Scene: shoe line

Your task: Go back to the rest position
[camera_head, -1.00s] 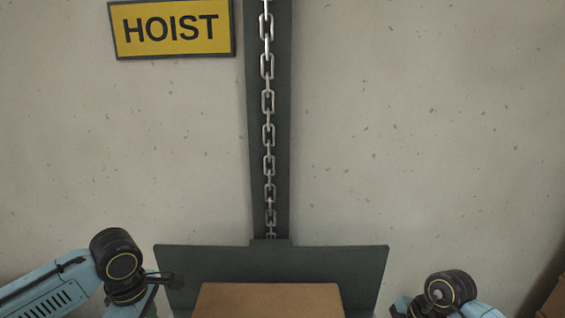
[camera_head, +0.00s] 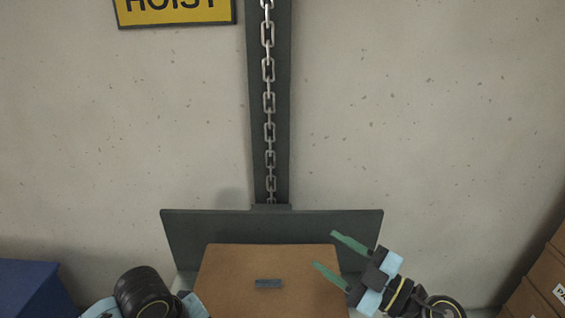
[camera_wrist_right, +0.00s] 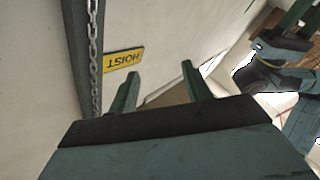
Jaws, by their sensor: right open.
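My right gripper (camera_head: 331,252) is in the lower right of the head view, its two green fingers spread apart and empty. It points up and left, in front of the right part of a brown cardboard box (camera_head: 230,275). Its fingers also show in the right wrist view (camera_wrist_right: 158,85), with nothing between them. My left arm shows only as a dark joint at the bottom left of the head view; the left gripper's fingers cannot be made out there. At the right of the wrist view are parts of a blue-and-green arm.
The box stands before a dark hoist plate (camera_head: 180,228). A chain (camera_head: 268,100) hangs above it, beside a yellow HOIST sign (camera_head: 175,10). A blue container (camera_head: 30,285) is at lower left and stacked cartons (camera_head: 535,285) are at lower right. The wall between is bare.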

